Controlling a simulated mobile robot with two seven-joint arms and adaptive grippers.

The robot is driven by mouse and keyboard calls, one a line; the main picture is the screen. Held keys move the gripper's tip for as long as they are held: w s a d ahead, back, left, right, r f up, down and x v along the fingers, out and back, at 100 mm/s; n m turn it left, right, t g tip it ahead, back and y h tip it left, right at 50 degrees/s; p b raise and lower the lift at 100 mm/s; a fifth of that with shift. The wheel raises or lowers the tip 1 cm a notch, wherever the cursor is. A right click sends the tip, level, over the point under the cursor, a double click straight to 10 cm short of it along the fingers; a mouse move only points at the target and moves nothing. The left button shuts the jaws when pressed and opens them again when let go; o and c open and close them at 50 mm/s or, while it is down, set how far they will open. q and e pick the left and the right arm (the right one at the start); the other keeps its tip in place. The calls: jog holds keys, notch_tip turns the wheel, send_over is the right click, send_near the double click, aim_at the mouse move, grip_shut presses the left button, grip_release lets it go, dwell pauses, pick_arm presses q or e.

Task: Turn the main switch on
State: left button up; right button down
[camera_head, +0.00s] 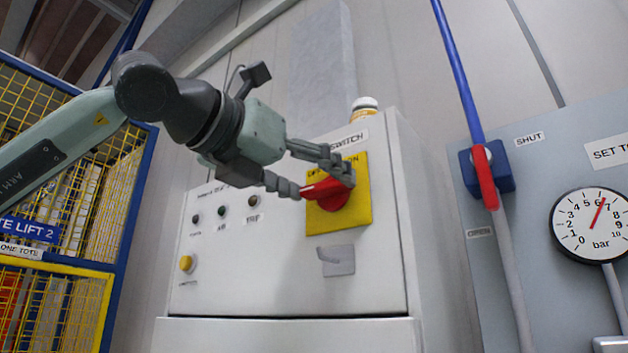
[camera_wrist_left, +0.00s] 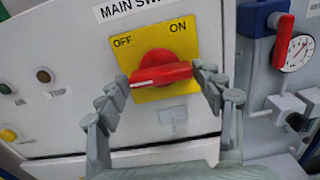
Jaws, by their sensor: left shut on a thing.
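The main switch is a red rotary knob (camera_head: 328,198) on a yellow plate (camera_head: 352,218), on the front of a grey-white cabinet (camera_head: 270,275). My left gripper (camera_head: 318,180) is at the knob, its fingers closed on the red handle. In the left wrist view the red handle (camera_wrist_left: 160,74) lies nearly level between the two fingers (camera_wrist_left: 161,79), one at each end. The yellow plate (camera_wrist_left: 178,41) there reads OFF at upper left and ON at upper right. My right gripper is not in view.
Small lamps (camera_head: 223,211) and a yellow button (camera_head: 186,263) sit left of the switch. A latch (camera_head: 337,260) is below it. At right are a red valve lever (camera_head: 485,178) and a gauge (camera_head: 590,224); yellow mesh (camera_head: 50,300) is left.

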pick_arm(q)
jog(key=m+b, duration=0.1)
jog(key=m, duration=0.3)
jog(key=shift+m, duration=1.4)
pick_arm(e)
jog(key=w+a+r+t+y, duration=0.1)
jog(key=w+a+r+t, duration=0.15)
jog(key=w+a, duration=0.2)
pick_arm(q)
jog(key=m, duration=0.2)
jog(key=shift+m, duration=0.4)
jog(key=m+p, duration=0.1)
jog(key=m, duration=0.3)
jog(key=shift+m, duration=0.6)
jog(key=shift+d+m+p, duration=0.1)
jog(key=shift+m+p, duration=0.3)
jog(key=shift+m, duration=1)
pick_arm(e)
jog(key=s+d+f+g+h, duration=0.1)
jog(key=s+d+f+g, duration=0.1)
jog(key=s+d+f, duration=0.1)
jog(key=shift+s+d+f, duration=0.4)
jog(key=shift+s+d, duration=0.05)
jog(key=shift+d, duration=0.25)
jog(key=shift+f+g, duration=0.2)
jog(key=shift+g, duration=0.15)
